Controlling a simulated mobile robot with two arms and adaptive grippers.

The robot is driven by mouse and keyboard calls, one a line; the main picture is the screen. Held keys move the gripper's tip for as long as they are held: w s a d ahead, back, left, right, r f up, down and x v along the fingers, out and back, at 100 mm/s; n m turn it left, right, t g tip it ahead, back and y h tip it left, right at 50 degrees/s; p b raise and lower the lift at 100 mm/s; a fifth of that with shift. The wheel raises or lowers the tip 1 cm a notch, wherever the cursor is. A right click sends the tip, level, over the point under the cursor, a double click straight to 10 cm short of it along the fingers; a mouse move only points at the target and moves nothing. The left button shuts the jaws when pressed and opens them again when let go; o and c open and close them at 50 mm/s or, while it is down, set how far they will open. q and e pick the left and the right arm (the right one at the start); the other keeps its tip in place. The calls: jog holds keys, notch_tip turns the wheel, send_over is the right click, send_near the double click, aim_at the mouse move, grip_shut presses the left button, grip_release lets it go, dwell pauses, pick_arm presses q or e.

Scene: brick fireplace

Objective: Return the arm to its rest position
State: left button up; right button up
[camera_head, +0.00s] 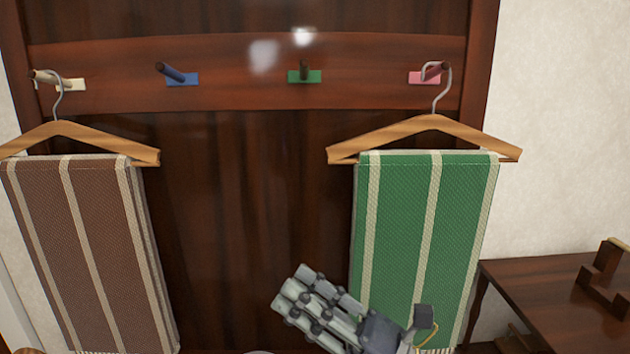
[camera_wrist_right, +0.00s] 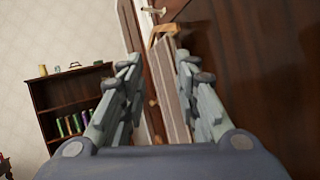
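My right gripper (camera_head: 297,293) is low in the middle of the head view, in front of the dark wooden panel and left of the green striped cloth (camera_head: 398,220). Its fingers point up and left. In the right wrist view its fingers (camera_wrist_right: 158,68) stand apart with nothing held between them. The brown striped cloth (camera_wrist_right: 173,90) shows beyond them, at a distance. My left gripper is in neither view.
The brown cloth (camera_head: 80,240) hangs on a wooden hanger from the cream peg (camera_head: 70,84). The green cloth's hanger (camera_head: 425,132) is on the pink peg (camera_head: 425,78). The blue peg (camera_head: 178,76) and green peg (camera_head: 304,75) are bare. A table (camera_head: 540,290) stands right; a bookshelf (camera_wrist_right: 62,92) stands left.

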jog(key=w+d+f+m+t+h, duration=0.4)
jog(key=d+m+h, duration=0.35)
jog(key=m, duration=0.55)
jog(key=w+d+f+m+t+h, duration=0.2)
jog(key=d+f+m+t+h, duration=0.2)
jog(key=d+m+t+h, duration=0.65)
jog(key=s+d+f+m+g+h, duration=0.2)
jog(key=f+m+g, duration=0.3)
jog(key=f+m, duration=0.25)
jog(key=s+d+f+m+g+h, duration=0.2)
jog(key=f+m+g, duration=0.35)
jog(key=f, duration=0.25)
jog(key=s+f+m+g+y, duration=0.1)
jog(key=s+f+m+g, duration=0.35)
jog(key=s+f, duration=0.5)
jog(key=s+f+m+g, duration=0.4)
jog(key=s+f+g, duration=0.2)
jog(key=s, duration=0.6)
notch_tip(320, 180, down, 27)
jog(key=s+g, duration=0.1)
jog(key=s, duration=0.2)
jog(key=s+d+f+g, duration=0.1)
jog(key=s+d+f, duration=0.1)
jog(key=s+f, duration=1.3)
jog(key=shift+s+d+n, duration=0.2)
jog(key=shift+d+n, duration=0.15)
jog(key=shift+n, duration=0.05)
